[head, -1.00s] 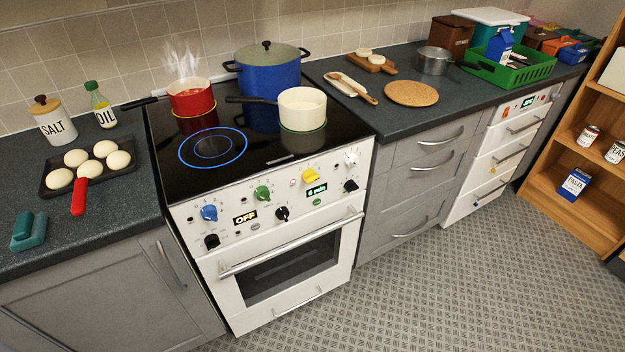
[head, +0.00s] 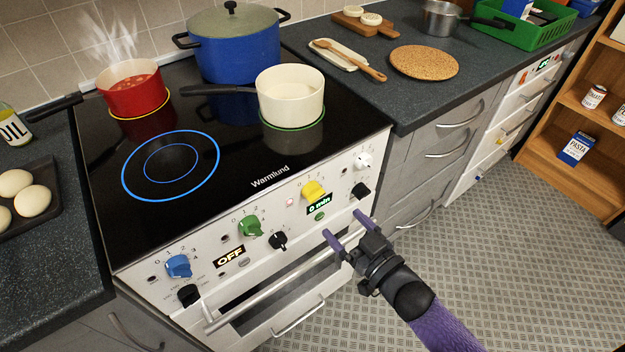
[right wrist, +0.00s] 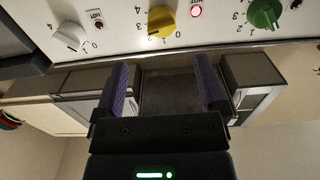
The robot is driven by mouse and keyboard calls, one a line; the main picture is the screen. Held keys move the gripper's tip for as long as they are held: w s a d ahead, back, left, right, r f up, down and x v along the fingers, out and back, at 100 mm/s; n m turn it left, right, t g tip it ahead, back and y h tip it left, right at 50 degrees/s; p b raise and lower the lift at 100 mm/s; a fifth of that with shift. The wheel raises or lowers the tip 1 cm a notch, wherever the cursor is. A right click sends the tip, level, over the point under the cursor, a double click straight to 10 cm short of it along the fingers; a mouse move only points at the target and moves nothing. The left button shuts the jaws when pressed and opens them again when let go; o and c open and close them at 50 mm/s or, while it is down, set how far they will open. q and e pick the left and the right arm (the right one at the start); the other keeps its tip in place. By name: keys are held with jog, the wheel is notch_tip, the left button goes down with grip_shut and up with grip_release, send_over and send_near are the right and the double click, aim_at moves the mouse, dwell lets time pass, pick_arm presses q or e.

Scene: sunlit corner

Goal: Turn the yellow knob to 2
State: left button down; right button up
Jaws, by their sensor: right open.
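The yellow knob (head: 313,191) is on the stove's white front panel, above the small green "0 min" display. It also shows in the right wrist view (right wrist: 161,21), upside down, with numbers around it. I cannot tell for sure which number it points at. My right gripper (head: 343,222) is open and empty, below and slightly right of the knob, apart from it. In the right wrist view its purple fingers (right wrist: 161,75) are spread, with the knob beyond the gap between them. My left gripper is not in view.
A green knob (head: 249,226), a blue knob (head: 178,265), a white knob (head: 363,161) and black knobs share the panel. The oven handle (head: 272,289) sticks out below. A cream pot (head: 291,92) and a steaming red pot (head: 134,89) stand on the cooktop.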

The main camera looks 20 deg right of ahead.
aim_at(318, 196)
jog(key=b+x, duration=0.2)
jog(key=x, duration=0.6)
jog(key=shift+w+a+b, duration=0.3)
jog(key=shift+w, duration=0.05)
jog(key=shift+c, duration=0.5)
jog(key=c, duration=0.5)
grip_shut()
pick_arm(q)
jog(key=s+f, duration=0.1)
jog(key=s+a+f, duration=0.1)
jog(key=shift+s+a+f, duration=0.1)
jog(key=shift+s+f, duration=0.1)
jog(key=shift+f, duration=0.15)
